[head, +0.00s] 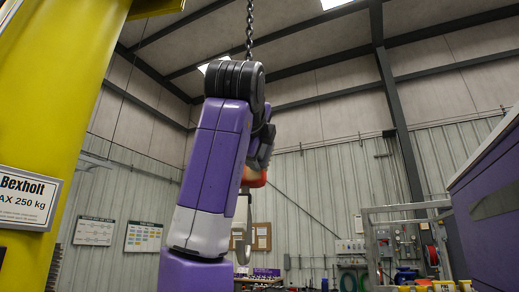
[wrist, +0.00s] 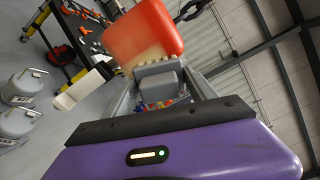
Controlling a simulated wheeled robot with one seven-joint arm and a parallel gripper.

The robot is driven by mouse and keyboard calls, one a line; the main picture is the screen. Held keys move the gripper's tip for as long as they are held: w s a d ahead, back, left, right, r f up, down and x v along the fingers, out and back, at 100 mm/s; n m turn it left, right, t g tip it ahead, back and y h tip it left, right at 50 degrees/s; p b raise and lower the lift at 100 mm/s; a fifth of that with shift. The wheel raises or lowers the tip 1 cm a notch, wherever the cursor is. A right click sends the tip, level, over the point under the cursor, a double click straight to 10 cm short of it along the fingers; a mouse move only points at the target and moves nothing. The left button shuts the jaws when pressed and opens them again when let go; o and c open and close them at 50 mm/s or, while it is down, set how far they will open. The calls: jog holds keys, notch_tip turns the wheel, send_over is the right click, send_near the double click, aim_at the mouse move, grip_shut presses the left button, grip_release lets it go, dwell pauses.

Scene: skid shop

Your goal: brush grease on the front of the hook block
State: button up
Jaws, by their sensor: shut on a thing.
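The red-orange hook block (wrist: 143,30) fills the top middle of the wrist view, with a pale area along its near lower part. In the head view its orange edge (head: 254,179) shows beside my arm; the rest is hidden. A grey hook (head: 241,238) hangs below it. My gripper (wrist: 159,86) is shut on a grey brush (wrist: 158,78), whose cream bristles point at the block. The bristles look very close to the pale face; I cannot tell whether they touch.
A chain (head: 250,30) hangs from above. A yellow column (head: 75,90) with a load sign (head: 28,198) stands at the left. Grey canisters (wrist: 28,88) and a tool table (wrist: 85,40) show in the wrist view. A grey frame (head: 400,210) stands at the right.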

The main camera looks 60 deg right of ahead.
jog(key=shift+w+a+p, duration=1.75)
jog(key=shift+w+p, duration=1.75)
jog(key=shift+w, duration=1.55)
jog(key=shift+s+d+r+p, duration=0.2)
jog(key=shift+s+r, duration=0.15)
jog(key=shift+s, duration=0.25)
jog(key=shift+s+d+r+p, duration=0.2)
jog(key=shift+s+r, duration=0.2)
jog(key=shift+s, duration=0.2)
jog(key=shift+s+d+r+p, duration=0.2)
jog(key=shift+s+r, duration=0.15)
jog(key=shift+s, duration=0.25)
jog(key=shift+s, duration=0.1)
jog(key=shift+s+d+b, duration=0.2)
jog(key=shift+s+d, duration=0.1)
jog(key=shift+s, duration=0.5)
jog(key=shift+s+d+b, duration=0.2)
jog(key=shift+s+d, duration=0.1)
jog(key=shift+s, duration=0.5)
jog(key=shift+s, duration=0.1)
jog(key=shift+s+d, duration=0.3)
jog(key=shift+s, duration=0.45)
jog(key=shift+s+d, duration=0.25)
jog(key=shift+s, duration=0.5)
